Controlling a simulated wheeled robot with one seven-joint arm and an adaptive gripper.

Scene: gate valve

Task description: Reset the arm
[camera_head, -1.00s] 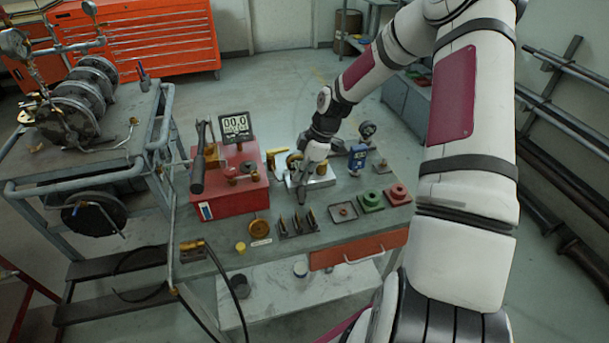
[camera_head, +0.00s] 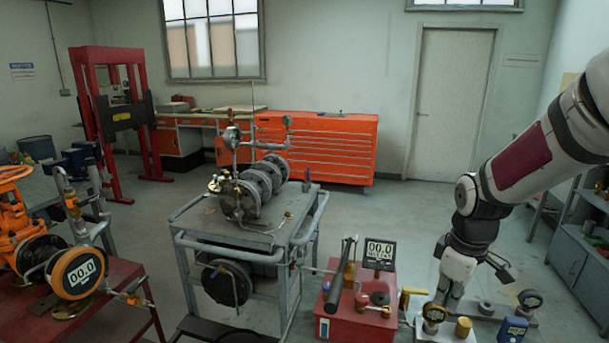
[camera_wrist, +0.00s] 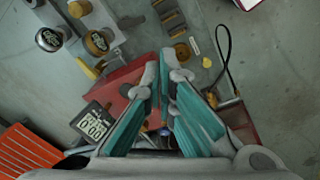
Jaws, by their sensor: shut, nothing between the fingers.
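My arm comes in from the right in the head view and bends down towards the bench. My gripper (camera_head: 446,292) hangs at its end, by the metal block with brass fittings (camera_head: 445,333). In the wrist view both green-padded fingers of my gripper (camera_wrist: 160,65) meet near their tips, with nothing held. They point over the red pump box (camera_wrist: 120,85), which also shows in the head view (camera_head: 340,328). I cannot tell the exact height of the fingertips above the bench.
A digital display (camera_head: 380,252) stands behind the red pump box, close left of my arm. A blue gauge (camera_head: 512,329) is to the right. A grey cart (camera_head: 240,240) with a flanged assembly stands left. An orange valve (camera_head: 20,225) is far left. Floor before the door is clear.

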